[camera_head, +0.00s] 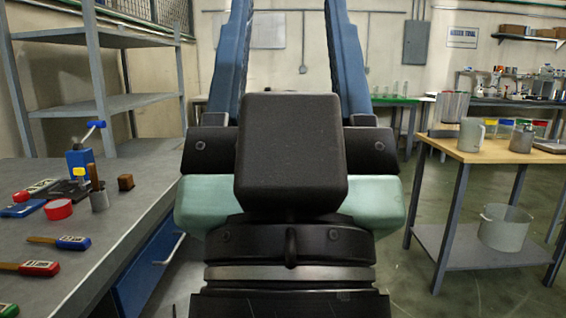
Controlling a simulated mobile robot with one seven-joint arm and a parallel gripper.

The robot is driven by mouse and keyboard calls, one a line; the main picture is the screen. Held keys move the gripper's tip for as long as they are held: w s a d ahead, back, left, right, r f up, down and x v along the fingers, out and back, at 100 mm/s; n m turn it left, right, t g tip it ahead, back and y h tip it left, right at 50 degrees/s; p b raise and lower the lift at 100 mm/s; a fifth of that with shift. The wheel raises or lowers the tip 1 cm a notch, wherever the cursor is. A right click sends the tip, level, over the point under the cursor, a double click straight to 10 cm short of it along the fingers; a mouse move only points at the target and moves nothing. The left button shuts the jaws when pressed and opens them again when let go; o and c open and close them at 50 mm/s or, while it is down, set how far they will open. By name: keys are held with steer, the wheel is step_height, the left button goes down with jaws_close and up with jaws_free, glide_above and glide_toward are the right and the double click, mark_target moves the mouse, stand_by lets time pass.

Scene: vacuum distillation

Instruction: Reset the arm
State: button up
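My own arm (290,155) fills the middle of the head view, with a black block in front, pale green parts at its sides and dark round joints below. Two long blue members (346,60) rise from behind it and run out of the top of the picture. I cannot make out any gripper fingers, so whether they hold something is not shown. The arm parts hide much of the room's middle.
Grey shelves (100,105) stand behind. A wooden-topped table (480,150) with metal vessels stands right. Floor (400,270) shows between.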

step_height(320, 180, up, 34)
steer(key=p, duration=3.2)
steer(key=shift+r, duration=0.15)
steer(key=shift+r+p, duration=0.3)
steer(key=shift+p, duration=0.05)
steer(key=shift+c, duration=0.4)
steer(key=shift+a, duration=0.1)
steer(key=shift+c, duration=0.2)
